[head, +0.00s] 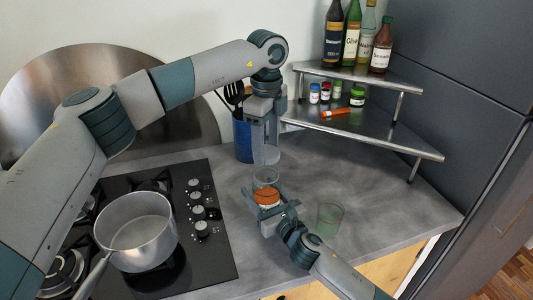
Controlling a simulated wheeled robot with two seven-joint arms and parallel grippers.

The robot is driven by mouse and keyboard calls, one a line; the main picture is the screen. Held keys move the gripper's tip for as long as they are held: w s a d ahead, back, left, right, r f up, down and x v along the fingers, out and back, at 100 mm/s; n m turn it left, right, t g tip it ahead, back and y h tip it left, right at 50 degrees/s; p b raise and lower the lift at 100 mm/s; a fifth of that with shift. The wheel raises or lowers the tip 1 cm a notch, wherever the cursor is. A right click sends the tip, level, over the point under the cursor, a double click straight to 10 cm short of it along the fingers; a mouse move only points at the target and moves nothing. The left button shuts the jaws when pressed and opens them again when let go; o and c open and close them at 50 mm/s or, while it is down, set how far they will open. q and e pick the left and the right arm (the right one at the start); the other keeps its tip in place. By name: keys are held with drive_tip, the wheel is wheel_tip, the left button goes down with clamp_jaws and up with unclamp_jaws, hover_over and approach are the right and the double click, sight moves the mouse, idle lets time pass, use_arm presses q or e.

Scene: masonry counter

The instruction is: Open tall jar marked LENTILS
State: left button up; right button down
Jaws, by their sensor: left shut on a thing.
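A tall clear glass jar (266,175) with orange contents and a pale patch low on its side stands on the grey counter near the middle. No lettering can be read. My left gripper (266,150) points down right above the jar's mouth, shut on a pale, clear piece that looks like the lid. I cannot tell whether this piece still touches the rim. My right gripper (270,211) reaches in from the lower right, with its fingers around the jar's lower part, and looks shut on it. The fingers hide the jar's base.
A green glass (330,220) stands right of the jar. A blue utensil holder (243,140) is behind my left gripper. A pot (137,232) sits on the black hob (215,260) at left. A metal corner shelf (400,140) holds bottles, small jars and an orange-capped tube.

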sight(273, 207)
use_arm(q)
drive_tip(key=shift+r, duration=0.4)
use_arm(e)
drive_tip(key=shift+c, duration=2.3)
unclamp_jaws()
drive_tip(key=shift+s, duration=0.1)
use_arm(q)
drive_tip(key=shift+f+b, duration=0.8)
drive_tip(key=shift+f, duration=0.05)
use_arm(e)
drive_tip(key=v, duration=1)
drive_tip(key=shift+d+f, duration=0.1)
use_arm(q)
drive_tip(key=shift+f, duration=0.1)
use_arm(e)
drive_tip(key=shift+v, duration=0.85)
